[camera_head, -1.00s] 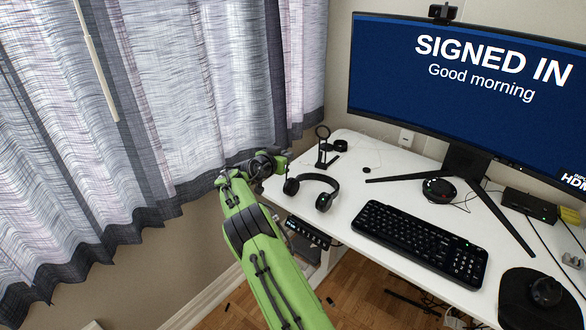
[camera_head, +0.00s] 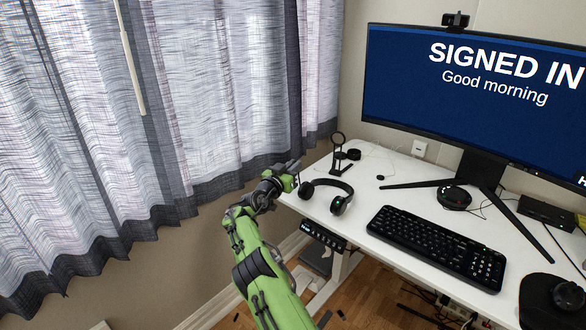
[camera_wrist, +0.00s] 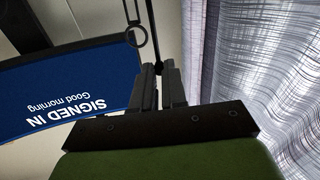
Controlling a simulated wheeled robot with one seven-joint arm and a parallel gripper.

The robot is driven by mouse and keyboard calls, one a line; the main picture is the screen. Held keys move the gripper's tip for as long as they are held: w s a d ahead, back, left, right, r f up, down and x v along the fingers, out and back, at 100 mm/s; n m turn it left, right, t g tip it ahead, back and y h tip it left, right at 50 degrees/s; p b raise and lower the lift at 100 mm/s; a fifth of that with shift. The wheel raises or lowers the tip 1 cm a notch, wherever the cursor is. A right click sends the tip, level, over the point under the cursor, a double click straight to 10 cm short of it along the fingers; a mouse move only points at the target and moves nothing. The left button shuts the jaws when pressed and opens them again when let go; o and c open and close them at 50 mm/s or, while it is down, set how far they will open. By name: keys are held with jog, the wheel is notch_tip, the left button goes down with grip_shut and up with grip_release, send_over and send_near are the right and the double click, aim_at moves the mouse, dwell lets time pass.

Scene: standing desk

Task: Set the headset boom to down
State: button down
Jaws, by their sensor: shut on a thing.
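The black headset (camera_head: 340,185) lies on the white desk near its left corner, with its headband toward the back and its ear cups toward the front. My gripper (camera_head: 294,168) is just left of the headset's left ear cup, at the desk's left edge. In the wrist view my gripper (camera_wrist: 163,72) has its two fingers close together on a thin dark rod (camera_wrist: 152,35), which appears to be the headset boom. The boom is too small to make out in the head view, so its angle cannot be told there.
A black stand with a ring (camera_head: 338,140) stands behind the headset; the ring also shows in the wrist view (camera_wrist: 137,36). The keyboard (camera_head: 437,245) and monitor (camera_head: 470,100) are to the right. Curtains (camera_head: 215,100) hang close on the left.

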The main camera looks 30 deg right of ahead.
jog(key=c, duration=1.1)
grip_release()
jog(key=shift+c, duration=0.2)
jog(key=shift+a, duration=0.1)
jog(key=p+v, duration=0.3)
jog(key=v, duration=1.2)
jog(key=shift+s+a, duration=0.2)
jog(key=shift+a, duration=0.1)
